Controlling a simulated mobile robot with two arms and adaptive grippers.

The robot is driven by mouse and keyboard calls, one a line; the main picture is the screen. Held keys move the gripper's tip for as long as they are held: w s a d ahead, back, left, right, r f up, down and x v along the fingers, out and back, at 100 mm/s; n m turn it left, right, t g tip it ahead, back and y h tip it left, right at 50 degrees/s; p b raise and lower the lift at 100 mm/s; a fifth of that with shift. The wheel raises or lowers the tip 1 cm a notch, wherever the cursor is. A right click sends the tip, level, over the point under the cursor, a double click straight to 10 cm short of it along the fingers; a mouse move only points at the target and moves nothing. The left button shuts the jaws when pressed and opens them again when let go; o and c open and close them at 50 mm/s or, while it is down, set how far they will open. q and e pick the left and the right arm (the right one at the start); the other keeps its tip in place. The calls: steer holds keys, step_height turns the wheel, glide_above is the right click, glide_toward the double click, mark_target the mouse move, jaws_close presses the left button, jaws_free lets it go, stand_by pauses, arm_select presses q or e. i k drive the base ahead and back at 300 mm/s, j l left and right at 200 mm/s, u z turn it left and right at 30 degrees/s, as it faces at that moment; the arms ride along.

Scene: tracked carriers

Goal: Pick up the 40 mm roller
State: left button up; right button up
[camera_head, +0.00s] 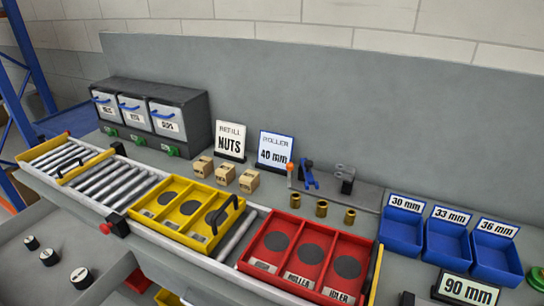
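A sign reading "ROLLER 40 mm" (274,149) stands at the back of the bench. Three short dark cylinders with pale labelled tops stand on the grey surface at lower left: a left one (31,242), a middle one (48,257) and a right one (81,277). They may be rollers, but their labels are too small to read, so I cannot tell which is 40 mm. A red tray (262,265) has three compartments with dark round spots; its front labels include "ROLLER" and "IDLER". Neither of my grippers is in view.
A roller conveyor (113,184) runs along the bench, with a yellow three-compartment tray (166,232) on it. Behind are small cartons (226,174), brass cylinders (321,208) and a drawer cabinet (193,117). Blue bins (448,246) marked 30, 33 and 36 mm stand right.

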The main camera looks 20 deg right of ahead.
mark_target(31, 243)
steer(key=i+j+u, duration=0.2)
steer(key=j, duration=0.4)
steer(key=i+j+u, duration=0.25)
steer(key=i+j, duration=0.25)
steer(key=i+j+u, duration=0.2)
steer(key=i+j, duration=0.2)
steer(key=j, duration=0.1)
